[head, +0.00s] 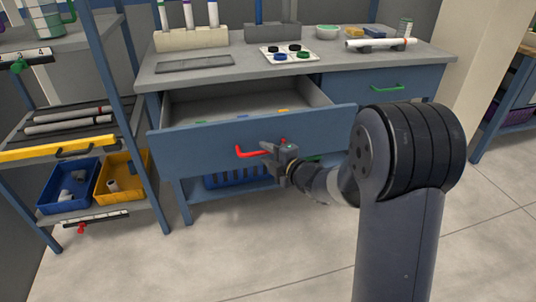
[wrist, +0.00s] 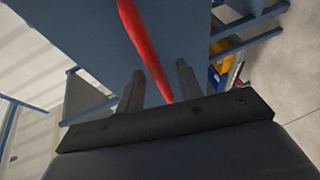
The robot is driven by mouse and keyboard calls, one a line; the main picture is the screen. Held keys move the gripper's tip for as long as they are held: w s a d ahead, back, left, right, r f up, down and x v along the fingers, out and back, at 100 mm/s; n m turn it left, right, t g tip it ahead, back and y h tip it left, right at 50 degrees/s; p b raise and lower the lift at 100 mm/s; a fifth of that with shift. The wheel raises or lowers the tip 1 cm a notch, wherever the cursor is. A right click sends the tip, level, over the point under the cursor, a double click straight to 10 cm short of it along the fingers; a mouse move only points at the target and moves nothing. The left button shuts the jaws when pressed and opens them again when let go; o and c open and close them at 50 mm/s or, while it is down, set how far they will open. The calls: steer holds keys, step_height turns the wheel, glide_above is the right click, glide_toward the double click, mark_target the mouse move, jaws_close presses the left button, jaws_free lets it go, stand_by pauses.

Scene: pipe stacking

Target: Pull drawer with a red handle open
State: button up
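The drawer (head: 250,141) with the red handle (head: 250,153) stands pulled well out of the blue workbench, and its inside shows from above. My gripper (head: 270,147) is at the right part of the red handle in the head view. In the wrist view, the red handle (wrist: 145,50) runs down between the two dark fingers of my gripper (wrist: 158,90). Gaps show on both sides of the handle, so the fingers look apart and not clamped on it. The right end of the handle is hidden behind my gripper in the head view.
A second drawer with a green handle (head: 387,87) is shut at the right. The workbench top (head: 225,65) holds racks, a tray and a pipe. A shelf with blue (head: 68,187) and yellow bins stands at the left. The floor (head: 260,240) in front is clear.

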steer(key=p+v, duration=0.2)
steer(key=v, duration=0.9)
steer(key=shift+a+f, duration=0.1)
steer(key=b+x, duration=0.2)
steer(key=x, duration=0.8)
steer(key=shift+w+a, duration=0.1)
steer(key=shift+w, duration=0.15)
steer(key=shift+w+a, duration=0.25)
steer(key=shift+w, duration=0.35)
steer(key=shift+w+a, duration=0.1)
steer(key=shift+w, duration=0.25)
